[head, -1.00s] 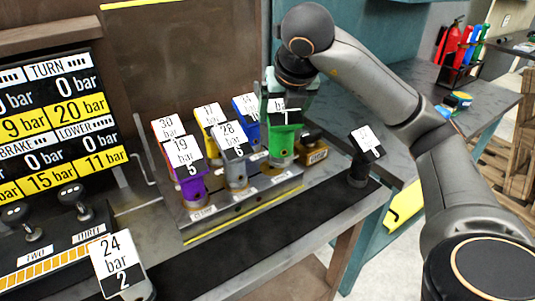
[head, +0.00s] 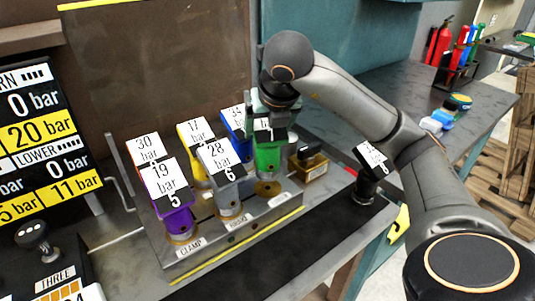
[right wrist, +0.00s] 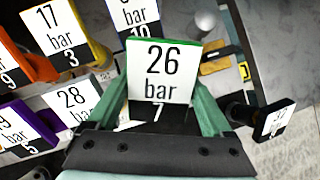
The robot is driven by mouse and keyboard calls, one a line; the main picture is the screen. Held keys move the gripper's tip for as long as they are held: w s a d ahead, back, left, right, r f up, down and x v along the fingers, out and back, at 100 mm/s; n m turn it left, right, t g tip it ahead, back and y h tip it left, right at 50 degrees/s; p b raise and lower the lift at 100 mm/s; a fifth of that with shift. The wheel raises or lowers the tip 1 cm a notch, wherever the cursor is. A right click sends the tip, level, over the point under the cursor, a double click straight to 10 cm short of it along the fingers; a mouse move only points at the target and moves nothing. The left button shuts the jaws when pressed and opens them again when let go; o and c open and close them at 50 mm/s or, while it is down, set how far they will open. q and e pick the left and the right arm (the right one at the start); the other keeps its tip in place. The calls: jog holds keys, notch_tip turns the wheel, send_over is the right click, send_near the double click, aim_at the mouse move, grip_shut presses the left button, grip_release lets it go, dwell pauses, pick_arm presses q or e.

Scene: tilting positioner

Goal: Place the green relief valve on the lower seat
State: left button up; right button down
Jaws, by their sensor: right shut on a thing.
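The green relief valve (head: 268,157) is held in my right gripper (head: 275,108) at the right end of the valve rack (head: 225,240). The gripper is shut on it from above. In the right wrist view, its "26 bar" card (right wrist: 161,72) stands between the teal fingers, and the valve body is hidden. A bare brass seat ring (head: 268,188) shows just below the green valve, in the front row above the right-hand label, which I cannot read. The valve appears apart from this ring. My left gripper is not in view.
A purple valve (head: 176,220) stands at the CLAMP label, a grey valve (head: 228,197) beside it.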

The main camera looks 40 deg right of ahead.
notch_tip(320, 180, down, 4)
jog(key=shift+f, duration=0.1)
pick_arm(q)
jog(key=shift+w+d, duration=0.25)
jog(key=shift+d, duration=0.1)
pick_arm(e)
jog(key=shift+f, duration=0.2)
grip_release()
jog(key=shift+f, duration=0.1)
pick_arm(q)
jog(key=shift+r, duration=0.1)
